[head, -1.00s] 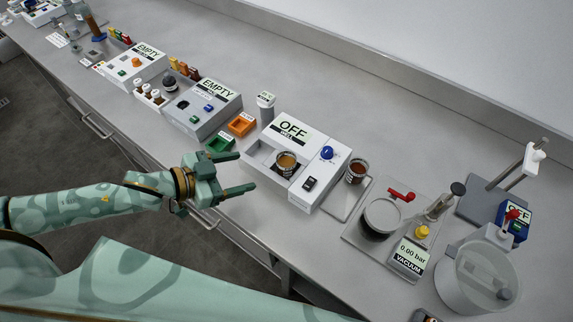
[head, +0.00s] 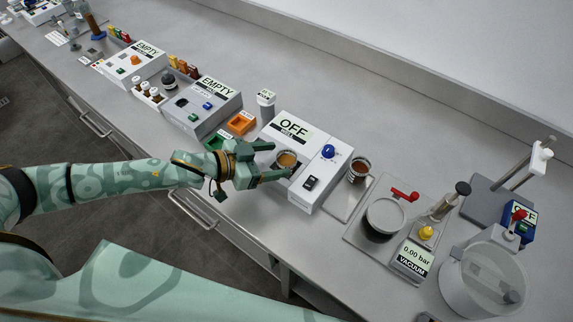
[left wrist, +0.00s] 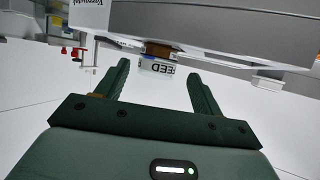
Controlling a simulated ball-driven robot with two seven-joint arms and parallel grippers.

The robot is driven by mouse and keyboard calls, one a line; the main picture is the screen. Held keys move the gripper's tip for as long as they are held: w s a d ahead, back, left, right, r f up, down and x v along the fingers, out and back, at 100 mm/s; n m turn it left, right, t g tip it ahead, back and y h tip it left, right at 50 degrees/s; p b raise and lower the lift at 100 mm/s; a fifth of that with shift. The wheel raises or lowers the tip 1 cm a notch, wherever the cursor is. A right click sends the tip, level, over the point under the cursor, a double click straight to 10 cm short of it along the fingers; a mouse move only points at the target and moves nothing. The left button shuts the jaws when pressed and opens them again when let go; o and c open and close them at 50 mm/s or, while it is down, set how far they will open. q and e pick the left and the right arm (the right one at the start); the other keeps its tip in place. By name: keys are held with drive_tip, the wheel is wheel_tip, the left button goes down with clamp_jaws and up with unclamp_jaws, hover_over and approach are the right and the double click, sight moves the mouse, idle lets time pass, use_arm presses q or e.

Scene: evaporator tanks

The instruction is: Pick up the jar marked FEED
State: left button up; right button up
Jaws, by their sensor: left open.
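A small glass jar of amber-brown liquid (head: 287,159) stands in the open well of the white heater box marked OFF (head: 330,174). In the left wrist view the jar (left wrist: 158,67) shows a white label reading FEED, turned over in the picture. My left gripper (head: 280,162) is open. Its fingers reach toward the jar from the left, one toward each side. In the left wrist view the open fingertips (left wrist: 158,74) point at the jar, which lies between their directions; whether they touch it I cannot tell. My right gripper is not in view.
A second jar with darker red-brown liquid (head: 359,169) stands on a grey plate right of the box. Green (head: 215,140) and orange (head: 241,123) trays lie to the left. A vacuum unit (head: 412,258) and clear chamber (head: 480,280) stand at right.

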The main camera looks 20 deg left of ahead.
use_arm(q)
drive_tip(key=x, duration=0.4)
drive_tip(key=shift+d+b, duration=0.3)
drive_tip(key=shift+b, duration=0.05)
drive_tip(key=shift+s, duration=0.1)
drive_tip(key=c, duration=1.3)
drive_tip(key=shift+o, duration=0.2)
drive_tip(key=shift+r, duration=0.1)
